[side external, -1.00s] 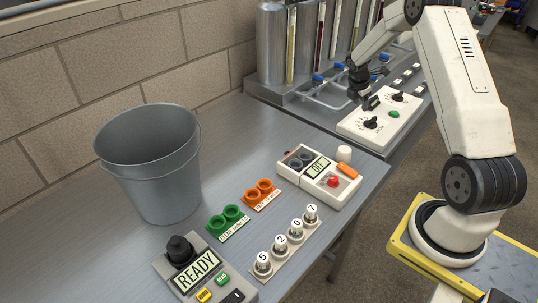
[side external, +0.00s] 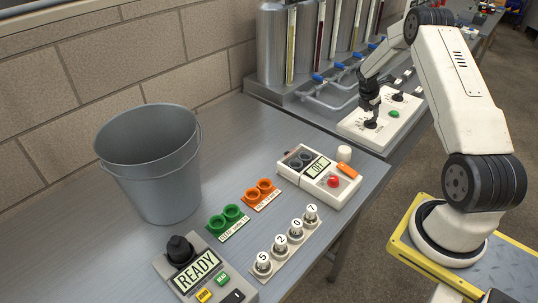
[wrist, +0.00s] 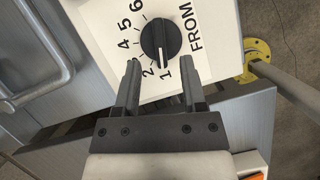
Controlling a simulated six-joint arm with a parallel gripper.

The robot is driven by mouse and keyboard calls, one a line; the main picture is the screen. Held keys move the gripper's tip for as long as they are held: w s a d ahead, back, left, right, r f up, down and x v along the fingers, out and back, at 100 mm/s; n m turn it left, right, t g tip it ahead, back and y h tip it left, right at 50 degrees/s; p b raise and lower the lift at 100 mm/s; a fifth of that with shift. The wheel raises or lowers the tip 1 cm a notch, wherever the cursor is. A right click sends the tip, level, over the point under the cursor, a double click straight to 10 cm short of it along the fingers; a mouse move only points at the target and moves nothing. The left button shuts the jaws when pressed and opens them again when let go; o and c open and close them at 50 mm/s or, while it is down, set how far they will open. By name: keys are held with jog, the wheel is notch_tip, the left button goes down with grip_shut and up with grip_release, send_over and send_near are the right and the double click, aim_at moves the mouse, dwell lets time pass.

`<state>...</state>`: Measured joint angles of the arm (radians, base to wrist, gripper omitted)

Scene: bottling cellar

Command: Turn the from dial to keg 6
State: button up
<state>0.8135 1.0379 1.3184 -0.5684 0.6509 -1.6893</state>
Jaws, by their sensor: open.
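The from dial (wrist: 160,39) is a round black knob on a white panel (wrist: 205,65) printed "FROM". In the wrist view its white line points down toward 1. The numbers 1, 2, 4, 5 and 6 show around its left side; 3 seems hidden by my left finger. My gripper (wrist: 160,66) is open, its fingertips just below the knob on either side, with nothing between them gripped. In the side view my gripper (side external: 370,100) is just above the from dial (side external: 370,124), pointing down.
A second black dial (side external: 398,97) and a green button (side external: 394,114) share the panel. Metal kegs with blue-handled taps (side external: 340,66) stand behind. A grey bucket (side external: 150,165), a control box (side external: 318,178) and numbered stoppers (side external: 296,231) are on the near bench.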

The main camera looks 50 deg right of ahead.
aim_at(371, 118)
jog(key=shift+x, duration=1.95)
grip_shut()
